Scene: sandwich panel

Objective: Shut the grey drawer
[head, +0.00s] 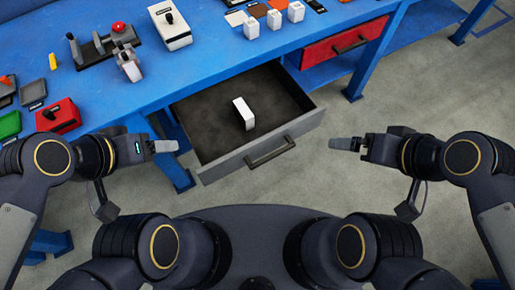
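The grey drawer (308,122) is pulled out from under the blue workbench, and its front with a dark bar handle (270,153) faces me. A white block (244,113) lies inside it on the dark drawer floor. My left gripper (177,146) is just left of the drawer, pointing right, near its front left corner. My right gripper (331,143) is to the right of the drawer front, pointing left, with a gap between them. Both grippers appear empty and are seen side-on, so their finger gap does not show.
The blue workbench (215,62) carries a red box (58,117), a grey lever unit (103,47), a white switch box (170,25) and several white blocks. A red drawer (345,42) sits shut at the right. Bench legs stand on both sides; floor at right is clear.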

